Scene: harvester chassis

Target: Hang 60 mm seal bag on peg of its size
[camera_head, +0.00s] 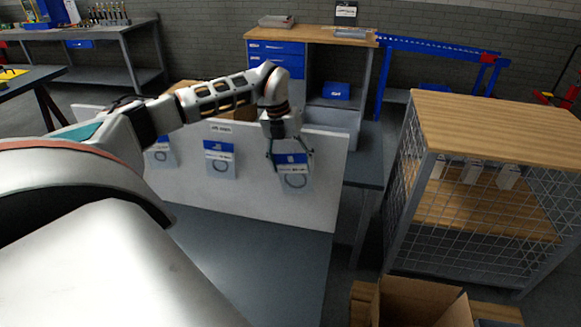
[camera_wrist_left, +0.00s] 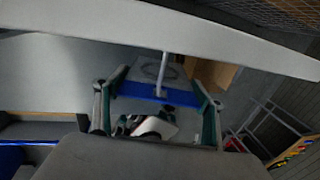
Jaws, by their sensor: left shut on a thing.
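A pale upright board (camera_head: 215,190) carries bags with blue headers. My left gripper (camera_head: 291,160) is at the right end of the board, shut on a bag with a blue header and a dark ring (camera_head: 295,178). In the left wrist view the bag (camera_wrist_left: 150,72) lies between the fingers of the left gripper (camera_wrist_left: 157,103). A thin metal peg (camera_wrist_left: 164,68) runs from the board to the bag's blue header there. I cannot tell whether it passes through the header's hole. The bag's size print is too small to read. My right gripper is out of view.
Another blue-headed bag (camera_head: 221,160) hangs at the board's middle, and one more (camera_head: 160,152) at left, partly behind my arm. A wire-mesh cage with a wooden top (camera_head: 500,115) stands at right. An open cardboard box (camera_head: 425,305) sits below it. The grey bench top (camera_head: 255,265) before the board is clear.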

